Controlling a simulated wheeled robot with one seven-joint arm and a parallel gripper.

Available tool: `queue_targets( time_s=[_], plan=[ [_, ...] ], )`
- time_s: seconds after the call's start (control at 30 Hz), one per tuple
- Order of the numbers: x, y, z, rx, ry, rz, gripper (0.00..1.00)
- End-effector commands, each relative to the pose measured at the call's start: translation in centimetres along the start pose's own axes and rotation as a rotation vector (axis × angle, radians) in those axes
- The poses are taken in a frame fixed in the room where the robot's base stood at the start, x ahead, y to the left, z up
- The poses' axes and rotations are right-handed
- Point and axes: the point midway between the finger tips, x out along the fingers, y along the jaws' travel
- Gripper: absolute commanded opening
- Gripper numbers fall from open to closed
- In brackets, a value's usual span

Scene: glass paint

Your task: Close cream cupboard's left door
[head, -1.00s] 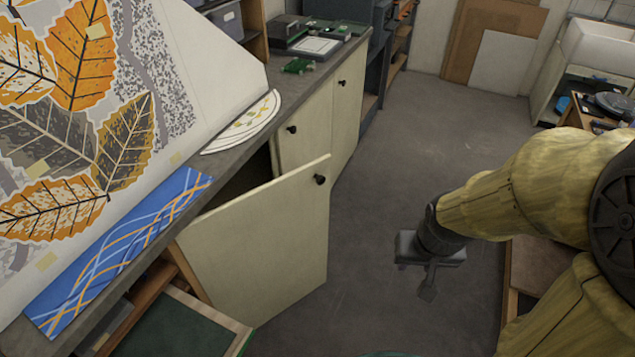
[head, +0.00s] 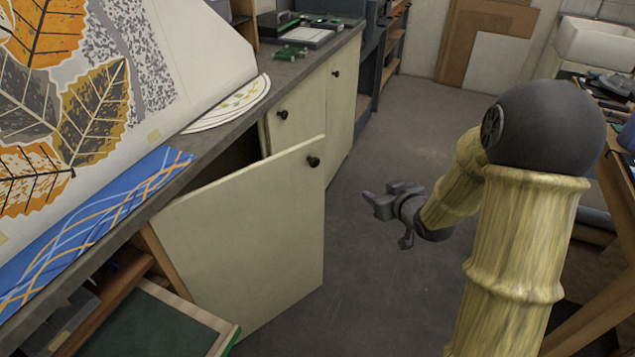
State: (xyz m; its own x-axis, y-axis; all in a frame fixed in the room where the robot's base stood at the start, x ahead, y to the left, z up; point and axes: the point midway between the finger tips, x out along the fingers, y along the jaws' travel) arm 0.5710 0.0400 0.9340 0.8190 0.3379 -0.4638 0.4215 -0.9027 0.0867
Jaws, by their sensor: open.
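The cream cupboard's left door (head: 250,245) stands swung out wide from the cupboard, with a dark gap behind its upper edge. Its dark round knob (head: 313,161) sits near the top of the free edge. The cupboard's other door (head: 340,100) is farther back and looks shut, with its own dark knob. My gripper (head: 378,203) is in the air over the floor, to the right of the open door and apart from it. It is open and empty, and its fingers point left toward the door.
A grey worktop (head: 215,148) runs above the cupboard, with a blue patterned sheet (head: 100,235) near its front edge. The grey floor (head: 420,130) is clear ahead. A wooden table (head: 605,200) stands at right.

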Motion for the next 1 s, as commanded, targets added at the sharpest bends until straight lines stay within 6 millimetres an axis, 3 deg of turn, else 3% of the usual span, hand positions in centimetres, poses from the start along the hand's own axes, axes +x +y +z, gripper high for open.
queue_targets(
  time_s=[0.03,0.2,0.43,0.8,1.0],
  plan=[
    [2.1,-0.5,1.6,-0.005,0.068,-0.041,0.51],
    [5.0,-2.5,2.4,-0.008,0.313,-0.195,0.51],
    [5.4,-3.9,2.3,0.012,0.488,-0.31,0.51],
    [5.4,-4.0,1.9,0.013,0.494,-0.315,0.51],
    [6.7,-4.6,1.2,0.011,0.494,-0.318,0.51]
  ],
)
